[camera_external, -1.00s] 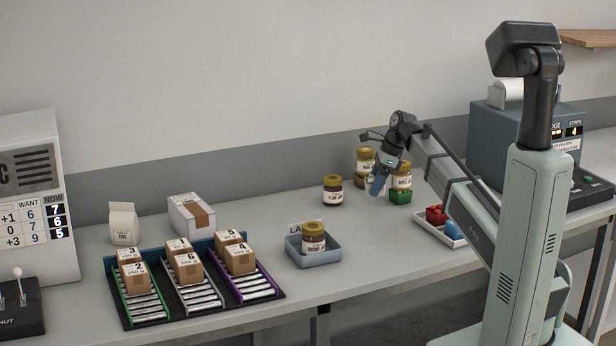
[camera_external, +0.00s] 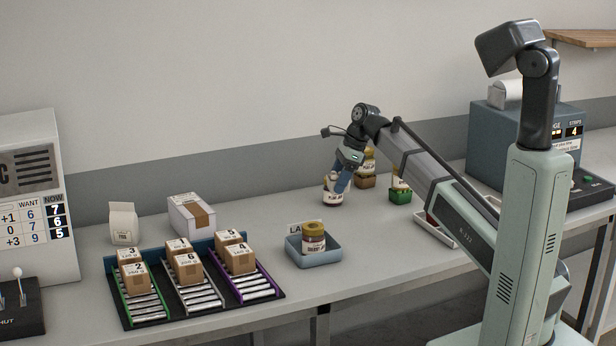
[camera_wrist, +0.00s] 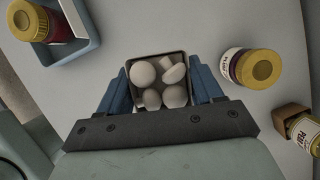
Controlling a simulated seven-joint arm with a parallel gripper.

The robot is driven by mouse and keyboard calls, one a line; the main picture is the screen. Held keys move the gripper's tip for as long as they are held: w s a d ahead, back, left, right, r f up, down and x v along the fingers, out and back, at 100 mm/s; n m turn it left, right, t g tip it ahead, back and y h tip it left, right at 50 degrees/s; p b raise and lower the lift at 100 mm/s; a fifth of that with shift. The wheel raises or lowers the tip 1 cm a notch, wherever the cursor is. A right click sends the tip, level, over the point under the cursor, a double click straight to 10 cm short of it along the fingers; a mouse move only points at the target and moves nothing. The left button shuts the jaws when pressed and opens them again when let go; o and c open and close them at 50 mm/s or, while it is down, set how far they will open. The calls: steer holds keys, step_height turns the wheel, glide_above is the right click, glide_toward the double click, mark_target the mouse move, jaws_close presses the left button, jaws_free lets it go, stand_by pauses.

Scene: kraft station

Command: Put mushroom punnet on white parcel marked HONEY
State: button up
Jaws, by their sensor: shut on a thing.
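The mushroom punnet (camera_wrist: 158,80), a small dark-rimmed square tray with several pale mushrooms, is held between the blue fingers of my gripper (camera_wrist: 158,90) in the wrist view. In the external view my gripper (camera_external: 341,185) hangs over the back middle of the bench, in front of a dark jar; I cannot make out the punnet there. A white parcel (camera_external: 191,216) with a brown band stands at the back left, well left of my gripper. Its top print is too small to read.
A blue tray with a jar (camera_external: 313,256) lies between my gripper and the parcel. Left of it is a rack (camera_external: 200,285) with several brown boxes. A white bag (camera_external: 123,223) stands beside the parcel. Jars (camera_external: 400,184) stand on blocks to the right.

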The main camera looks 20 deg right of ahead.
steer(key=a+r+n+g, duration=0.1)
steer(key=a+r+n, duration=0.15)
steer(key=a, duration=1.65)
step_height(320, 180, up, 5)
glide_above(185, 206)
steer(key=d, duration=0.2)
steer(key=shift+a+f, duration=0.2)
steer(key=shift+f, duration=4.1)
steer(key=shift+f, duration=0.15)
steer(key=o, duration=1)
steer(key=shift+o, duration=0.2)
